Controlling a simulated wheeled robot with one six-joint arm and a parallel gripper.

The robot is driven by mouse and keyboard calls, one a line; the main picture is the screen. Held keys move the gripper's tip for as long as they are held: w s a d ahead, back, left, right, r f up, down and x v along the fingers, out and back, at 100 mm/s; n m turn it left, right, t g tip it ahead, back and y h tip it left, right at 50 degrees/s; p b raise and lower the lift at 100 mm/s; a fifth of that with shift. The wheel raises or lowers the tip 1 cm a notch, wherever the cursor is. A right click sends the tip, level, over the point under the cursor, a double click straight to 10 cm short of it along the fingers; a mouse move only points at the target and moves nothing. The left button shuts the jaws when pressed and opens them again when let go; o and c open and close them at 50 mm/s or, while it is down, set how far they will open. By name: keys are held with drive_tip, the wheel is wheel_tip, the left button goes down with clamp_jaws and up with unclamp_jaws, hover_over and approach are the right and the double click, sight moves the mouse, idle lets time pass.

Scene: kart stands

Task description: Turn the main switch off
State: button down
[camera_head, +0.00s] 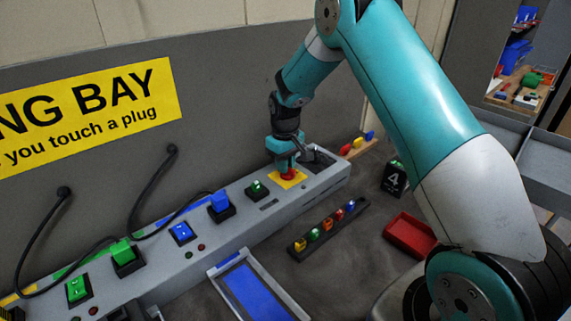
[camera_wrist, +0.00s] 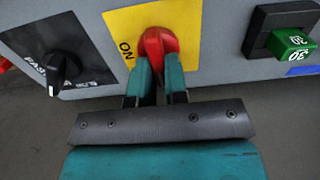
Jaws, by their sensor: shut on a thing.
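The main switch is a red rotary handle (camera_wrist: 157,45) on a yellow plate (camera_wrist: 190,22) in the wrist view, with "ON" printed at the left of the plate. In the head view the red handle (camera_head: 289,173) and yellow plate (camera_head: 298,183) are near the right end of the grey panel. My gripper (camera_wrist: 158,75) is shut on the red handle, with a teal finger at each side of it. It also shows in the head view (camera_head: 286,163), reaching down onto the switch. The fingers hide part of the handle, and I cannot tell its exact angle.
In the head view, the grey panel (camera_head: 240,239) holds blue and green plugs. A red tray (camera_head: 410,235) and a rack of coloured pieces (camera_head: 330,231) lie in front.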

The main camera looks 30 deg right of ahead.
idle(0.3)
drive_tip(key=c, duration=1.1)
unclamp_jaws()
drive_tip(key=shift+c, duration=0.2)
wheel_tip(320, 180, up, 18)
drive_tip(key=b, duration=0.2)
drive_tip(key=shift+f, duration=0.25)
drive_tip(key=s+a+r+n+y, duration=0.1)
drive_tip(key=s+a+r+n, duration=0.15)
drive_tip(key=s+a, duration=0.9)
drive_tip(key=s+a+f+n+y, duration=0.1)
drive_tip(key=s+a, duration=0.3)
drive_tip(key=s, duration=0.7)
drive_tip(key=s+a+f+n+y, duration=0.1)
drive_tip(key=s+a, duration=0.3)
drive_tip(key=s, duration=0.7)
drive_tip(key=shift+y, duration=0.6)
